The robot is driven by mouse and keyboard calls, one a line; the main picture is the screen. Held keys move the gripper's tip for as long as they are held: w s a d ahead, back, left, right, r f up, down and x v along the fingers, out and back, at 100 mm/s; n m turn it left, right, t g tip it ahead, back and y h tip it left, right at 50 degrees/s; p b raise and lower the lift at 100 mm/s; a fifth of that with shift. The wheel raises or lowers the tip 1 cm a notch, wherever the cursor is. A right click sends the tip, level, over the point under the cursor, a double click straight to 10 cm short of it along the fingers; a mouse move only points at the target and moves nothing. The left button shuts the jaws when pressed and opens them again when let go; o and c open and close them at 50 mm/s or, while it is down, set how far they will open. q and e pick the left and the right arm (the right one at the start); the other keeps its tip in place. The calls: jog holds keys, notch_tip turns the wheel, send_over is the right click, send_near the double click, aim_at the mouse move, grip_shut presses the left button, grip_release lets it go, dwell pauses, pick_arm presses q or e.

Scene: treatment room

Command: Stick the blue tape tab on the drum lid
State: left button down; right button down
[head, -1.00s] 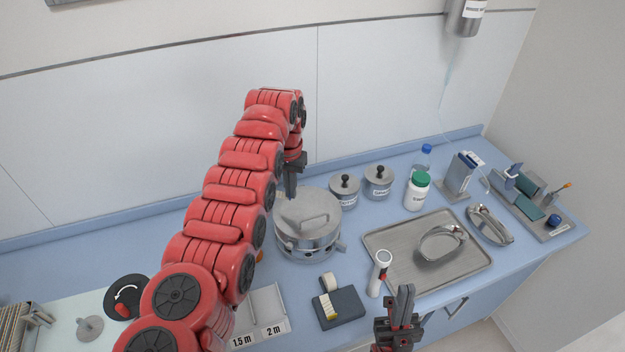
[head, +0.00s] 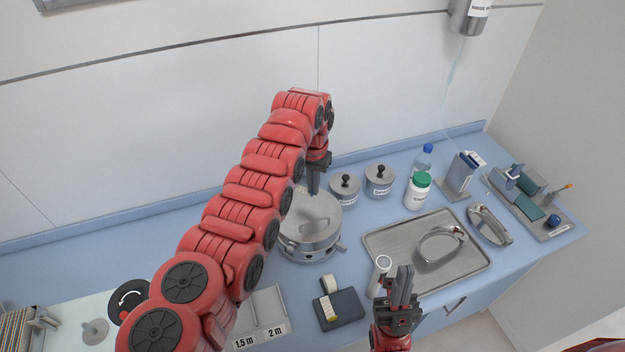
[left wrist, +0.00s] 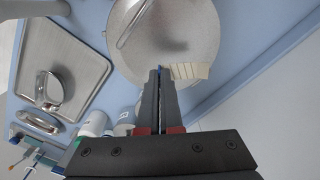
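The metal drum (head: 308,243) stands on the counter, with its round lid (head: 322,212) on top. The lid with its handle also shows in the left wrist view (left wrist: 185,30). A row of beige strips (left wrist: 188,72) lies at the lid's edge. My left gripper (head: 314,190) is above the back edge of the lid, pointing down. In the left wrist view, its fingers (left wrist: 159,72) are together with a small bit of blue tape tab (left wrist: 160,68) at the tips, beside the beige strips. Whether the tab touches the lid is unclear. My right gripper (head: 401,284) appears shut and empty, near the counter's front.
A dark tape dispenser (head: 340,311) and a white cylindrical item (head: 380,275) stand before the drum. Two lidded jars (head: 345,190) are close to its right. A steel tray (head: 400,265) with a kidney dish, and a white bottle (head: 417,192), are further right.

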pick_arm(q)
jog(key=shift+s+f, duration=0.1)
jog(key=shift+f, duration=0.6)
jog(key=shift+f+b, duration=0.4)
jog(key=shift+f, duration=0.35)
jog(key=shift+f+b, duration=0.8)
jog(key=shift+f, duration=0.45)
jog(key=c, duration=1)
grip_release()
jog(key=shift+r, duration=0.1)
